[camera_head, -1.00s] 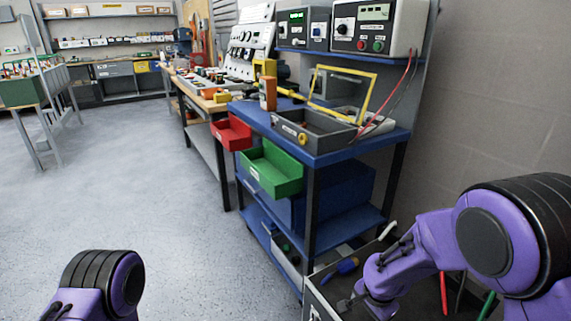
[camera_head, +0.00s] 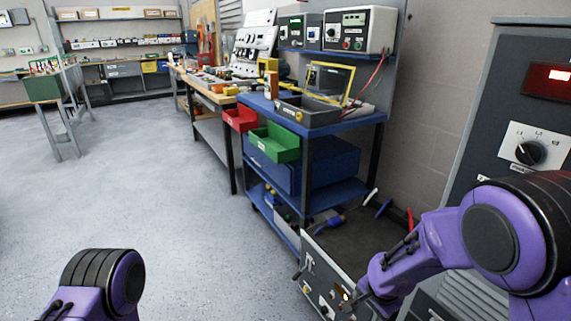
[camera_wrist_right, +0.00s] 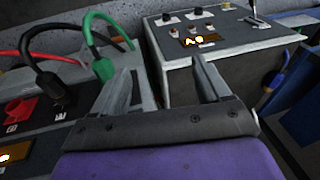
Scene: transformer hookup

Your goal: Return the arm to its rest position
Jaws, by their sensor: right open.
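My right arm (camera_head: 452,245) comes in from the lower right of the head view, bent, with its wrist low over the front of a grey box. In the right wrist view my right gripper (camera_wrist_right: 162,85) is open, its two fingers apart with nothing between them. Beyond the fingertips is a grey panel box (camera_wrist_right: 210,45) with knobs, a lever and a lit orange display. My left arm (camera_head: 98,285) shows only as a purple and black joint at the lower left of the head view; its gripper is out of the picture.
Red, black and green cables (camera_wrist_right: 105,66) plug into a unit left of the right gripper. A blue shelf cart (camera_head: 312,122) with open red and green drawers stands ahead. A dark cabinet (camera_head: 518,95) with a dial is at right. Open floor (camera_head: 150,180) lies at left.

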